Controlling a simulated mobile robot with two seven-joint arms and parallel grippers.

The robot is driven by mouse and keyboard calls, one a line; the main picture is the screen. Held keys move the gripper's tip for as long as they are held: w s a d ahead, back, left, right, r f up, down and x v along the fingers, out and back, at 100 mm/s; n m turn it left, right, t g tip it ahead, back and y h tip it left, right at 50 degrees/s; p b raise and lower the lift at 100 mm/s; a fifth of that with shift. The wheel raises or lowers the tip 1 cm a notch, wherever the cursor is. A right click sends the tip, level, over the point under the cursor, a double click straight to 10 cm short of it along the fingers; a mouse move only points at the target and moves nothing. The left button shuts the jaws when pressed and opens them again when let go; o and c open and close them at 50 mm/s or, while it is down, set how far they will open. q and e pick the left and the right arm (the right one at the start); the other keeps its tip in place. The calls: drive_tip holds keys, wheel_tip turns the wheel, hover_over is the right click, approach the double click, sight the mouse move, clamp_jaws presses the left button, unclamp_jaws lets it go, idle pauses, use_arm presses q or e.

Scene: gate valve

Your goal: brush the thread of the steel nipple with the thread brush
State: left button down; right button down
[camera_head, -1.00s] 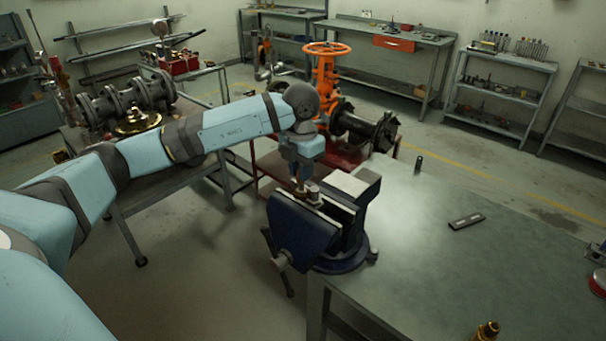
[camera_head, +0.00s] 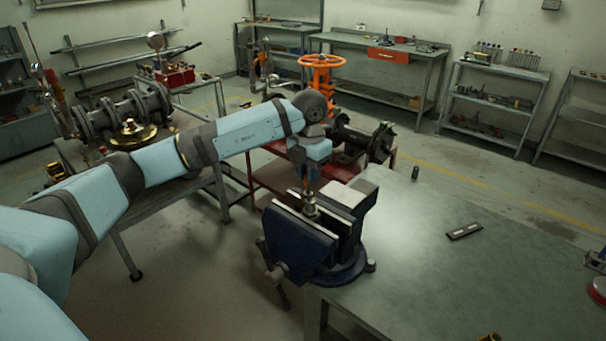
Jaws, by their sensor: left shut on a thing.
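A dark blue bench vise (camera_head: 296,240) stands at the left corner of the workbench. The steel nipple (camera_head: 312,209) is a small metal piece standing up between its jaws. My left gripper (camera_head: 309,181) is above the vise, pointing down, shut on the thread brush (camera_head: 308,196). Only a small part of the brush shows below the fingers. It appears right at the top of the nipple; whether they touch is too small to tell. My right gripper is not in view.
The green-grey workbench top (camera_head: 420,260) is mostly clear. A dark flat bar (camera_head: 464,231) and a small dark cylinder (camera_head: 415,172) are on it. Behind the vise is a red stand with an orange handwheel (camera_head: 320,61) valve. A table with flanged parts (camera_head: 130,110) is at left.

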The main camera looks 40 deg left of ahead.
use_arm(q)
drive_tip(key=shift+w+d, duration=0.35)
drive_tip(key=shift+d, duration=0.35)
drive_tip(key=shift+w+a, duration=0.1)
drive_tip(key=shift+w+a, duration=0.3)
drive_tip(key=shift+w, duration=0.6)
drive_tip(key=shift+r, duration=0.1)
drive_tip(key=shift+r, duration=0.1)
drive_tip(key=shift+r+p, duration=1.5)
drive_tip(key=shift+r, duration=1.4)
